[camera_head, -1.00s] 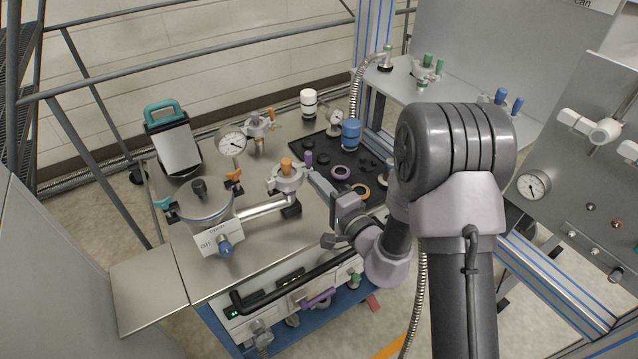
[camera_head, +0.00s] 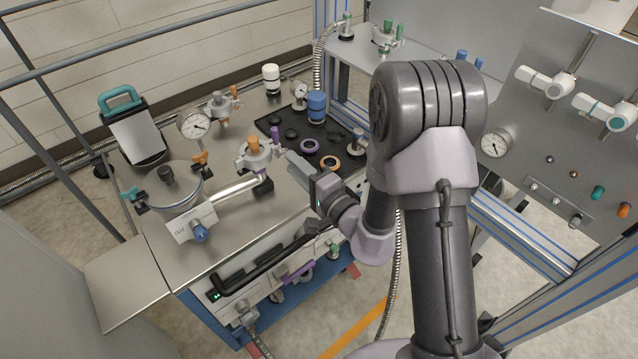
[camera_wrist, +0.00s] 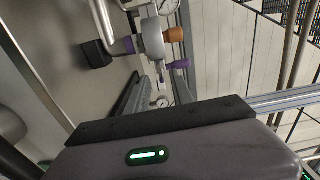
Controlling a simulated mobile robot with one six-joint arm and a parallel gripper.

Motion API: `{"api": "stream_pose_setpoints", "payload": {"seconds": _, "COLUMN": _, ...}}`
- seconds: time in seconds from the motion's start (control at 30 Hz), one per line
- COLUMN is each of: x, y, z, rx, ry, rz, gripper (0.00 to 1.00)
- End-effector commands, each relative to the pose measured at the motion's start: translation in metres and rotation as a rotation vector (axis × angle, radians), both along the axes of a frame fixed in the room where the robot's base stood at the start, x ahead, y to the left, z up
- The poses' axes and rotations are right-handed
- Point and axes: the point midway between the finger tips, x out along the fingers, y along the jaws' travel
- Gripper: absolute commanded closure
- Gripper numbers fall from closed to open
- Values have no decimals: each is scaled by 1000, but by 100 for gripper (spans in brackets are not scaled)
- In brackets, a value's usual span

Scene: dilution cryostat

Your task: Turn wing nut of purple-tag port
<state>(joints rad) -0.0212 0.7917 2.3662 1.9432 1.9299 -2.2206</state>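The port with the purple tag appears to be the steel fitting (camera_head: 257,158) on the bench top, with an orange knob (camera_head: 253,144) and an upright purple wing nut (camera_head: 275,134). In the wrist view the fitting (camera_wrist: 153,38) lies sideways, with a purple band (camera_wrist: 128,44), the orange knob (camera_wrist: 174,34) and the purple wing nut (camera_wrist: 180,64). I see no contact with the wing nut.
A bent steel pipe (camera_head: 236,190) runs from the fitting to a lidded vessel (camera_head: 174,189). A pressure gauge (camera_head: 194,125) stands behind. A black mat (camera_head: 290,120) with rings and a blue container (camera_head: 316,104) lies beyond my gripper.

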Motion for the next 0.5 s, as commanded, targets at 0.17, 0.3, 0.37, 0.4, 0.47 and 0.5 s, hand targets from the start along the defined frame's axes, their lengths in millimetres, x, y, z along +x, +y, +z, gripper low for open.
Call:
{"api": "stream_pose_setpoints", "payload": {"seconds": 0.17, "x": -50, "y": -36, "z": -1, "rx": 3, "ry": 6, "rz": -8, "gripper": 72}}
{"api": "stream_pose_setpoints", "payload": {"seconds": 0.3, "x": -80, "y": -56, "z": 10, "rx": 1, "ry": 10, "rz": -4, "gripper": 72}}
{"api": "stream_pose_setpoints", "payload": {"seconds": 0.37, "x": -88, "y": -61, "z": 11, "rx": 2, "ry": 9, "rz": -3, "gripper": 72}}
{"api": "stream_pose_setpoints", "payload": {"seconds": 0.4, "x": -93, "y": -64, "z": 10, "rx": 4, "ry": 9, "rz": -5, "gripper": 72}}
{"api": "stream_pose_setpoints", "payload": {"seconds": 0.47, "x": -101, "y": -71, "z": 7, "rx": 3, "ry": 8, "rz": -8, "gripper": 72}}
{"api": "stream_pose_setpoints", "payload": {"seconds": 0.5, "x": -106, "y": -74, "z": 5, "rx": 2, "ry": 8, "rz": -7, "gripper": 72}}
